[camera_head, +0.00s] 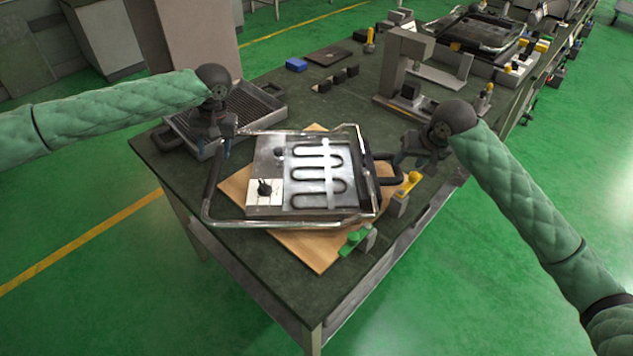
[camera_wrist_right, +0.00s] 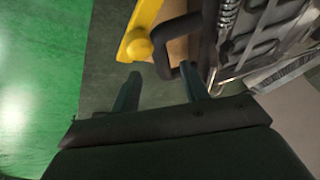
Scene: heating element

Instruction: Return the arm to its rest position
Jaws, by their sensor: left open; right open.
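My left gripper (camera_head: 218,146) hangs at the left of the heating element (camera_head: 317,172), over the edge of the grilled tray (camera_head: 262,104). Its fingers point down, apart and empty. My right gripper (camera_head: 403,160) is at the right of the heating element, near its black side handle (camera_head: 392,181). In the right wrist view the right gripper's fingers (camera_wrist_right: 158,90) are spread with nothing between them. The black handle (camera_wrist_right: 168,55) and a yellow clamp (camera_wrist_right: 145,45) lie just beyond the fingertips. The heating element is a metal plate with a serpentine coil in a tubular frame.
The element rests on a wooden board (camera_head: 309,249) on the dark green table (camera_head: 270,270). A yellow clamp (camera_head: 408,186) and a green clamp (camera_head: 354,240) stand at the board's right side. A grey press-like fixture (camera_head: 402,65) stands behind. The table's front left corner is clear.

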